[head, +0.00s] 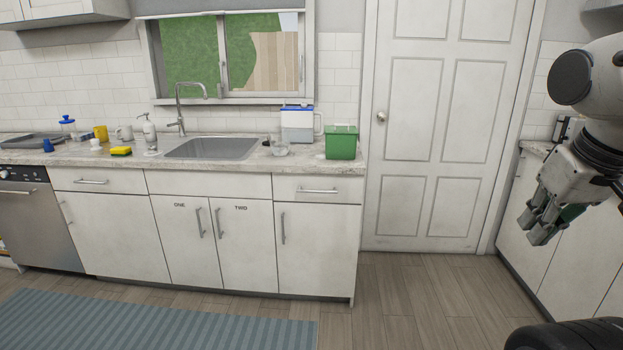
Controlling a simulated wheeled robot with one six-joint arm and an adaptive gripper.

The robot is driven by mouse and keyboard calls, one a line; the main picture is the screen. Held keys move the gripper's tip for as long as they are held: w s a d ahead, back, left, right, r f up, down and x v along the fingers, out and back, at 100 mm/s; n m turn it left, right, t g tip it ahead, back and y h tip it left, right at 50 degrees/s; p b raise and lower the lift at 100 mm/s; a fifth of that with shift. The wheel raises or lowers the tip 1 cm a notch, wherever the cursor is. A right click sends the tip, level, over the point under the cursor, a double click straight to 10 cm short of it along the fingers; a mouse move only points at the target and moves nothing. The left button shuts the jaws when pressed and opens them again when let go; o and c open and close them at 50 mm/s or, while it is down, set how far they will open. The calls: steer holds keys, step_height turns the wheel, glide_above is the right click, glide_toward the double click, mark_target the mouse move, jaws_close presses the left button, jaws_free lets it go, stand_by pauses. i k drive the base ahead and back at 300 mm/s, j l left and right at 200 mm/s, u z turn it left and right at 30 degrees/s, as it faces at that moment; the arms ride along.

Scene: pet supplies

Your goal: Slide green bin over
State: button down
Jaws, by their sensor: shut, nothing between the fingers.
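The green bin (341,143) stands upright on the right end of the counter, close to its right edge and right of the sink. My gripper (537,228) hangs at the right side of the head view, pointing down and left. It is shut and empty, well to the right of the bin and apart from it. A small dark green patch (572,213) shows beside the gripper; what it belongs to is hidden.
A blue-and-white container (298,124) and a small clear bowl (280,150) stand left of the bin. The sink (213,148) and tall faucet (181,105) are further left. A white door (436,210) and open wooden floor (415,305) lie right of the counter.

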mark_target(337, 147)
steer(key=i+j+u, duration=0.1)
steer(key=i, duration=0.55)
steer(key=i+j+u, duration=0.1)
steer(key=i, duration=0.55)
steer(key=i+j, duration=0.3)
steer(key=j, duration=0.15)
steer(key=i+j, duration=0.3)
steer(key=j, duration=0.15)
steer(key=i+j, duration=0.3)
steer(key=j, duration=0.15)
steer(key=j+u, duration=0.05)
